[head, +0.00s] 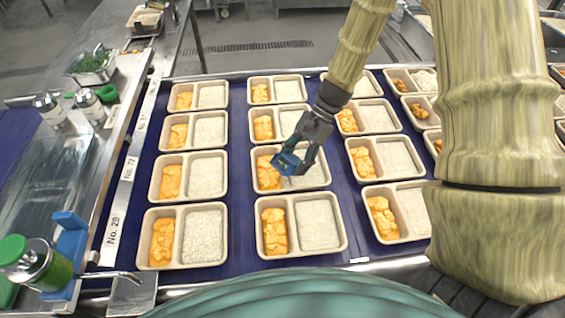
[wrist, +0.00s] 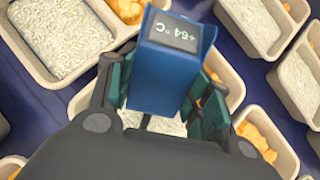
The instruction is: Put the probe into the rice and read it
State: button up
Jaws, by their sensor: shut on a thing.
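My gripper (head: 297,158) is shut on a blue probe thermometer (head: 286,164), held above a two-part tray (head: 327,184) in the middle column. The probe also shows in the wrist view (wrist: 160,80), gripped between the dark green finger pads. Its small grey display (wrist: 176,32) appears to read +64 °C. White rice (head: 308,178) fills the tray's right compartment, and orange food (head: 267,175) lies in its left one. In the wrist view, a short piece of shaft shows below the body against the rice. The tip is hidden, so I cannot tell how deep it is.
Several similar trays stand in columns on the dark blue belt (head: 238,222), close around my gripper. At left are a green-capped jar (head: 47,266), two shakers (head: 88,105) and a container of green herbs (head: 93,65). Narrow belt gaps separate the trays.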

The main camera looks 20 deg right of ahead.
jog(key=shift+r+p, duration=3.4)
jog(key=shift+r, duration=0.75)
